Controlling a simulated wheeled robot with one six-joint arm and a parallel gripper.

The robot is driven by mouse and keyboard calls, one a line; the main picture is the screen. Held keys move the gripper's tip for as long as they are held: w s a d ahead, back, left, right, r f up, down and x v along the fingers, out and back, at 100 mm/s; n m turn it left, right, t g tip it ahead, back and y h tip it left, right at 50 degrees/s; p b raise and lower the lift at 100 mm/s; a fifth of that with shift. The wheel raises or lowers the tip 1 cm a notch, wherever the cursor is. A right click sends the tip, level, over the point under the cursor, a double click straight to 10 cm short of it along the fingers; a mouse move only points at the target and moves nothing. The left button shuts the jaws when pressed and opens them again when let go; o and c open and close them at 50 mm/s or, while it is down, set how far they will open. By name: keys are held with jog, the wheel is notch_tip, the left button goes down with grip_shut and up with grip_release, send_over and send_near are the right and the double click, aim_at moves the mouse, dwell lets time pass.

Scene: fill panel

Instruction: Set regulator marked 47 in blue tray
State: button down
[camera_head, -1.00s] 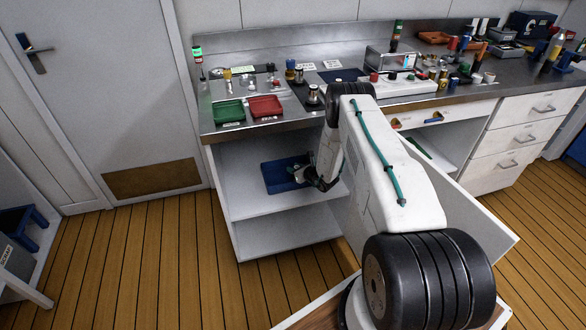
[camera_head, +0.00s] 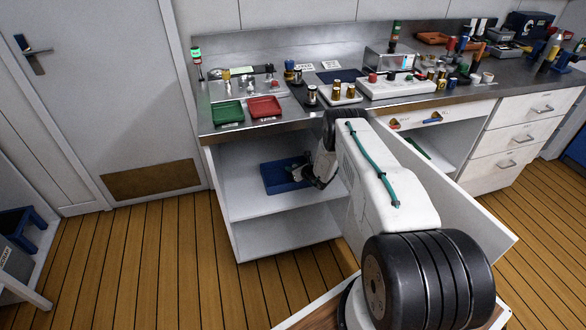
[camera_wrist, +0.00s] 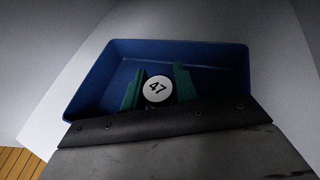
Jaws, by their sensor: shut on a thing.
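The regulator marked 47 (camera_wrist: 157,89) shows its round white top in the wrist view. My gripper (camera_wrist: 158,88) is shut on it, with a green finger on each side. The blue tray (camera_wrist: 230,57) lies around and beyond them in the wrist view, and its inside looks otherwise bare. In the head view the blue tray (camera_head: 270,180) stands on the upper shelf of the open cabinet, and my gripper (camera_head: 301,174) is at its right part. The regulator is hidden there. Whether its bottom touches the tray floor cannot be told.
The cabinet shelf (camera_head: 240,207) has bare room in front of the tray. The worktop above carries a green tray (camera_head: 228,112), a red tray (camera_head: 265,107) and a white block with brass parts (camera_head: 342,98). An open cabinet door (camera_head: 462,196) stands right of my arm.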

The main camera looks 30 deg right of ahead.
jog(key=shift+f, duration=0.5)
jog(key=c, duration=1.2)
grip_release()
jog(key=shift+s+a+f, duration=0.1)
jog(key=shift+o, duration=0.6)
jog(key=shift+s+f, duration=0.1)
jog(key=shift+f, duration=0.05)
jog(key=shift+r, duration=0.25)
jog(key=r+v, duration=0.1)
jog(key=v, duration=1.1)
jog(key=shift+w, duration=0.2)
